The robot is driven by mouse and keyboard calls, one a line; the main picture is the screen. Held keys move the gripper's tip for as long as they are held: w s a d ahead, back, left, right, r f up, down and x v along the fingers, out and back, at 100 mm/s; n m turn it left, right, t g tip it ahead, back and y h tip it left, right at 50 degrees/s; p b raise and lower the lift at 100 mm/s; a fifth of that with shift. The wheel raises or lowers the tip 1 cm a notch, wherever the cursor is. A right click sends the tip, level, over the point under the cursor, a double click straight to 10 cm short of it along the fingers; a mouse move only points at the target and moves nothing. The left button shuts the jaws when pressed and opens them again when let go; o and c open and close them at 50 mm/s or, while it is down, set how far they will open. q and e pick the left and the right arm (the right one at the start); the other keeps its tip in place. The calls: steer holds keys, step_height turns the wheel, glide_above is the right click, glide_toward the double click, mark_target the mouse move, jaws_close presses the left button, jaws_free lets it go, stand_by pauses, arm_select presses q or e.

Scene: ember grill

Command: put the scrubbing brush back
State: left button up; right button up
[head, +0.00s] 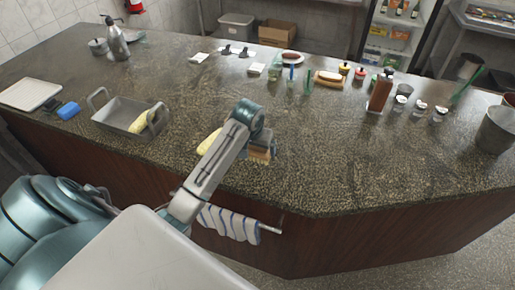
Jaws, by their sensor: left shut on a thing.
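My left arm reaches over the counter's front edge, and my left gripper (261,141) is shut on a brown block-like thing with a paler lower part, which looks like the scrubbing brush (262,154). The gripper and wrist hide part of the brush. The brush is low at the counter, close to the front edge; I cannot tell whether it touches the surface. My right gripper is not in view.
A yellow corn-like piece (206,143) lies left of the gripper. A grey handled pan (112,112) holds another. A blue sponge (68,110) and white tray (30,93) are further left. Bottles and small cups stand at back right. The front-right counter (340,170) is clear.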

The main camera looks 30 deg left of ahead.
mark_target(257, 152)
arm_select(q)
steer(key=shift+w, duration=0.3)
steer(key=shift+w+f+p, duration=0.1)
steer(key=shift+w+p, duration=0.05)
steer(key=shift+p, duration=0.3)
step_height(257, 152, down, 2)
steer(key=shift+f+p, duration=0.25)
steer(key=shift+p, duration=0.45)
steer(key=shift+f, duration=0.4)
